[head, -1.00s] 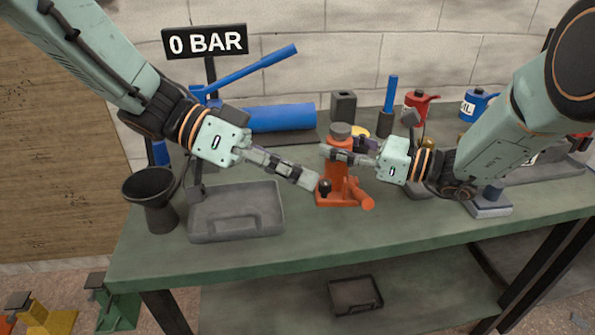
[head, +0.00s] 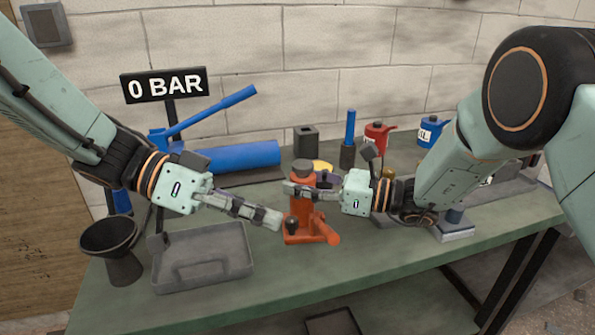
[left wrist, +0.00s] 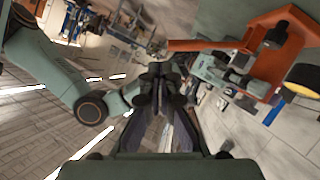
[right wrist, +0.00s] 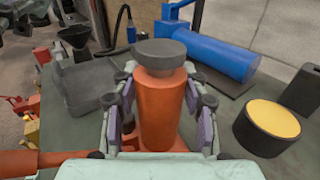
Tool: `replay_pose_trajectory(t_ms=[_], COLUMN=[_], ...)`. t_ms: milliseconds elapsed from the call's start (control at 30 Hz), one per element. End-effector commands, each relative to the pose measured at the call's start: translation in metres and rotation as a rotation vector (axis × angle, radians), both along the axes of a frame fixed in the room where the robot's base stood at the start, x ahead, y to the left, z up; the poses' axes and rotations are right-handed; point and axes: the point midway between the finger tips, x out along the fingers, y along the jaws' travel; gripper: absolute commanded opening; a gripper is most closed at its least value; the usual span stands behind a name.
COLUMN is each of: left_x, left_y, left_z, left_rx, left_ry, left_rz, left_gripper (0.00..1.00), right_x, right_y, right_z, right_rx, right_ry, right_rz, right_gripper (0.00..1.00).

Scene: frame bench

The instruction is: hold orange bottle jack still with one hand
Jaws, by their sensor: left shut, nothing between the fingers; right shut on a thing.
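The orange bottle jack (head: 302,205) stands upright on the green bench, with a grey cap on top and a dark knob and an orange lever socket at its base. My right gripper (head: 300,190) is shut on the jack's upper body; in the right wrist view its fingers sit on both sides of the orange cylinder (right wrist: 160,110). My left gripper (head: 275,218) is shut and empty, its tips beside the knob at the jack's left. In the left wrist view the jack's orange base (left wrist: 275,45) shows at the upper right.
A grey tray (head: 205,280) and a black funnel cup (head: 112,245) stand on the left of the bench. Behind are a blue pump (head: 230,157) and the 0 BAR sign (head: 165,85). Red (head: 376,137) and blue (head: 428,132) cans stand at the back right. The front strip of bench is clear.

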Motion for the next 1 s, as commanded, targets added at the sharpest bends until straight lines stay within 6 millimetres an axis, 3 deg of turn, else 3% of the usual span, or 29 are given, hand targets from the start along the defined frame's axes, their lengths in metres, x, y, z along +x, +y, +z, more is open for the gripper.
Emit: replay_pose_trajectory(t_ms=[367,500,767,1000], left_x=[0.0,0.02,0.066,0.071], left_y=[0.0,0.003,0.01,0.012], left_z=[-0.003,-0.001,0.03,0.042], left_rx=[0.0,0.007,0.008,0.004], left_ry=[0.005,-0.029,-0.051,0.003], left_rz=[0.0,-0.002,-0.007,-0.003], left_gripper=[0.0,0.0,0.0,0.0], right_x=[0.0,0.0,0.0,0.0], right_y=[0.0,0.0,0.0,0.0], right_z=[0.0,0.0,0.0,0.0], right_rx=[0.0,0.001,0.001,0.001], right_ry=[-0.001,-0.001,-0.001,0.0], right_rz=[0.0,0.0,0.0,0.0], right_gripper=[0.0,0.0,0.0,0.0])
